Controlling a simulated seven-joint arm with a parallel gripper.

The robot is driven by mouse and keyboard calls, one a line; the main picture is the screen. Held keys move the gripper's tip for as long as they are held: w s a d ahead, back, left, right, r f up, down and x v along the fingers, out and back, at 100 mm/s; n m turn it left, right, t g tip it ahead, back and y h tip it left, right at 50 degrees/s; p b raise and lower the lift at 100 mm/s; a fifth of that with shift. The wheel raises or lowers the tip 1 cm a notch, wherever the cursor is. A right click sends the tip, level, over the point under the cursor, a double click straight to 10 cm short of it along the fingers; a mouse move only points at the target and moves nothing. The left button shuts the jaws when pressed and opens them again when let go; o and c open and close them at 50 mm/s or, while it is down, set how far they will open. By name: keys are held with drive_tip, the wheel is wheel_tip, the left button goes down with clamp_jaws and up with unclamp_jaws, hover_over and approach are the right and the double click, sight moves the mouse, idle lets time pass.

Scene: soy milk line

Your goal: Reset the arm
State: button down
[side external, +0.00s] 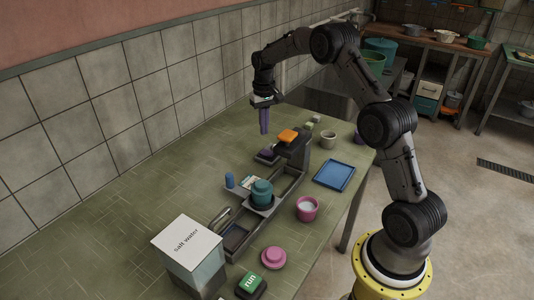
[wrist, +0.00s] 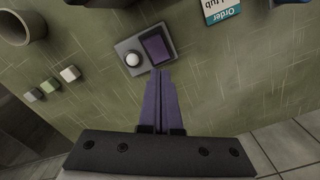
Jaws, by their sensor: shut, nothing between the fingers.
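My gripper (side external: 264,130) has slim purple fingers pointing down, held above the far part of the green table (side external: 130,195). In the wrist view the two fingers (wrist: 160,73) lie together, shut with nothing between them. Below their tips is a small grey device with a purple panel and a white knob (wrist: 145,50); the gap to it is hard to judge. The arm arches over the table from its yellow base at the right.
A dark machine with an orange top (side external: 288,136), a teal pot (side external: 262,192), a pink cup (side external: 307,208), a blue tray (side external: 334,174) and a salt water box (side external: 188,250) stand on the table. Small blocks (wrist: 50,85) lie nearby. A tiled wall (side external: 130,105) borders the left.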

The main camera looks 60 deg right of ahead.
drive_tip(key=s+a+r+n+t, duration=0.1)
drive_tip(key=s+a+r+t, duration=0.1)
drive_tip(key=a+r, duration=0.6)
drive_tip(key=s+a+r+n+t, duration=0.15)
drive_tip(key=a+r, duration=0.25)
drive_tip(key=r, duration=0.7)
drive_tip(key=s+a+r+n+t, duration=0.1)
drive_tip(key=s+a+r, duration=0.25)
drive_tip(key=s, duration=0.25)
drive_tip(key=s+a+r+n+t, duration=0.1)
drive_tip(key=s+a+r, duration=0.1)
drive_tip(key=s+a, duration=0.3)
drive_tip(key=s+a+f, duration=0.1)
drive_tip(key=s+f, duration=0.3)
drive_tip(key=s, duration=0.5)
drive_tip(key=s+a+f+n, duration=0.1)
drive_tip(key=s+f, duration=0.4)
drive_tip(key=s, duration=0.4)
drive_tip(key=shift+a, duration=0.25)
drive_tip(key=shift+n, duration=0.25)
